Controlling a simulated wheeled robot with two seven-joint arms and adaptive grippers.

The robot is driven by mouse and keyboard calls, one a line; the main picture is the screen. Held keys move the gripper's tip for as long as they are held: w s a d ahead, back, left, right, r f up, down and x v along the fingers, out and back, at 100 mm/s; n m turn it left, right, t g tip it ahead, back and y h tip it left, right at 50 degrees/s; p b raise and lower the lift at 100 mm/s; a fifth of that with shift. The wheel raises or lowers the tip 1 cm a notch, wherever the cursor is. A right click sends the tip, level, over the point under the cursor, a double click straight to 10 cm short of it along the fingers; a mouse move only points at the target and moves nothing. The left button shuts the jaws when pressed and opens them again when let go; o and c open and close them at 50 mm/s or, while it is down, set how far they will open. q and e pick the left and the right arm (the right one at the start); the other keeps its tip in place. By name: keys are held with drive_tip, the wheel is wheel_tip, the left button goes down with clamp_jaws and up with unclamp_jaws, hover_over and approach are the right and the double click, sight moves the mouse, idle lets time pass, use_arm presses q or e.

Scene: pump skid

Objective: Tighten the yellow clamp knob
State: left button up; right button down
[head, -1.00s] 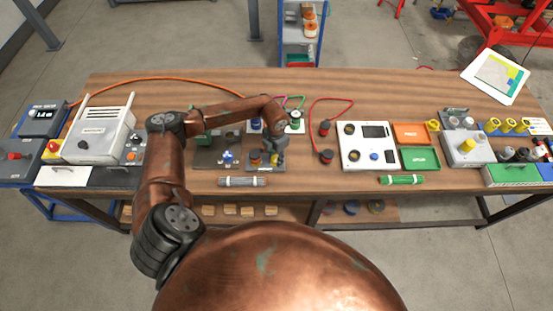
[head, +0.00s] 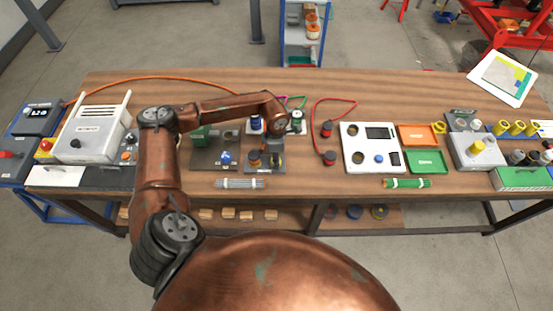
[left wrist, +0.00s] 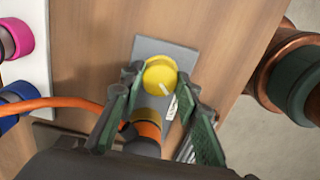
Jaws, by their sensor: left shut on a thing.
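The yellow clamp knob (left wrist: 160,73) is round, with a pale line on its top. It stands over a grey base plate (left wrist: 163,46) in the left wrist view. My left gripper (left wrist: 157,80) is shut on the knob, one dark green finger on each side. In the head view my left gripper (head: 273,150) reaches down to the small fixture plate on the bench, and my gripper mostly hides the knob there. An orange and black round part (left wrist: 148,130) sits beside the knob, partly behind the fingers. My right gripper is not in view.
A grey bundled roll (head: 240,183) lies at the bench's front edge. A plate with a blue knob (head: 226,157) is left of the fixture. A white panel (head: 371,147) and red-capped parts (head: 328,129) stand to the right. An orange cable (left wrist: 50,103) runs close to the gripper.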

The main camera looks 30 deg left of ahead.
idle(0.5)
use_arm(q)
drive_tip(key=o, duration=1.2)
drive_tip(key=shift+c, duration=0.2)
drive_tip(key=shift+r, duration=0.1)
wheel_tip(320, 180, up, 12)
